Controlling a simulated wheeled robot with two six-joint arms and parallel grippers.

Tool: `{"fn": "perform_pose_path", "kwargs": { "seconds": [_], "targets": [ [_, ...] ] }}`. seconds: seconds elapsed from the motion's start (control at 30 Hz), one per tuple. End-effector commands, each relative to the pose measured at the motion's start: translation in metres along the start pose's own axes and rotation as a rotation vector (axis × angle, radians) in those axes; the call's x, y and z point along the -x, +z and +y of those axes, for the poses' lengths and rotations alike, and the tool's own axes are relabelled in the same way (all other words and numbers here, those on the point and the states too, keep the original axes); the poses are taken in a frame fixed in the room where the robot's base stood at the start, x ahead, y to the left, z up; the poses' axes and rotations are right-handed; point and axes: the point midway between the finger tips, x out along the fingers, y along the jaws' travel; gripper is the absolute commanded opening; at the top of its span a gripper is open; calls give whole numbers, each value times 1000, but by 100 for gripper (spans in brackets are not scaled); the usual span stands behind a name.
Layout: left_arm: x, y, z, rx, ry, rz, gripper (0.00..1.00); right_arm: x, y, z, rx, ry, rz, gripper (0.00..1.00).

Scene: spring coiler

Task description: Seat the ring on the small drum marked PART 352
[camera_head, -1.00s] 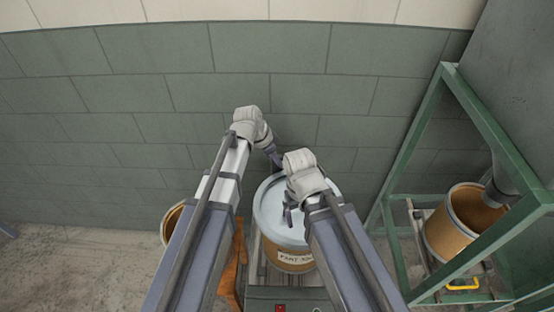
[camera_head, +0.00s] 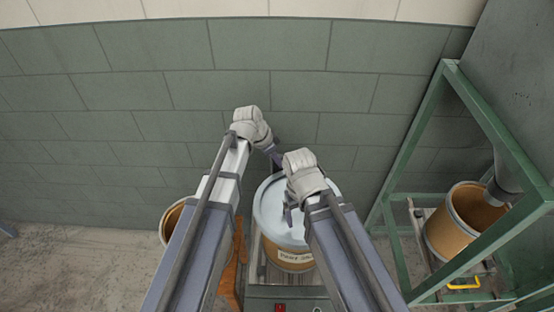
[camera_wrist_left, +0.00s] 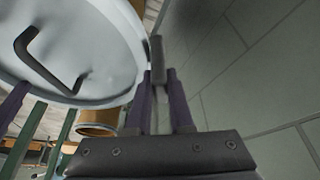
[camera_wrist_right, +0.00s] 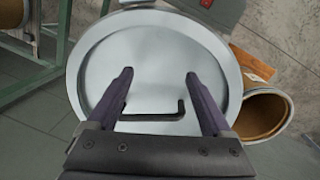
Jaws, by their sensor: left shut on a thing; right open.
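The small tan drum (camera_head: 290,266) stands upright in front of me, its PART label partly legible. A pale grey lid (camera_head: 268,205) with a dark handle (camera_wrist_right: 150,114) covers its top. A grey band (camera_wrist_right: 228,62) runs around the lid's edge; I cannot tell how much of it is the ring. My left gripper (camera_head: 275,154) is at the drum's far side, shut on an upright grey piece (camera_wrist_left: 157,50) beside the rim, apparently part of the ring. My right gripper (camera_head: 288,214) is open above the lid, its fingers either side of the handle in the right wrist view (camera_wrist_right: 157,82).
An open, empty-looking tan drum (camera_head: 172,220) is left of the small drum, with an orange-brown object (camera_head: 232,275) between. A green frame (camera_head: 400,190) at right holds another open drum (camera_head: 455,235) under a grey spout. A block wall (camera_head: 270,95) rises close behind.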

Motion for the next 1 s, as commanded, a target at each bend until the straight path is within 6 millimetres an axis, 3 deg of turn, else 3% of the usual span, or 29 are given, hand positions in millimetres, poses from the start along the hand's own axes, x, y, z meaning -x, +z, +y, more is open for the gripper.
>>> {"fn": "perform_pose_path", "kwargs": {
  "seconds": [0.8,0.83,1.0],
  "targets": [
    [-7,3,0,1,1,0,0,-8,0,-1,0,0,0,84],
    [-7,3,0,1,1,0,21,-8,0,-1,0,0,0,84],
    [-7,3,0,0,0,0,40,-8,0,-1,0,0,0,84]
  ]
}}
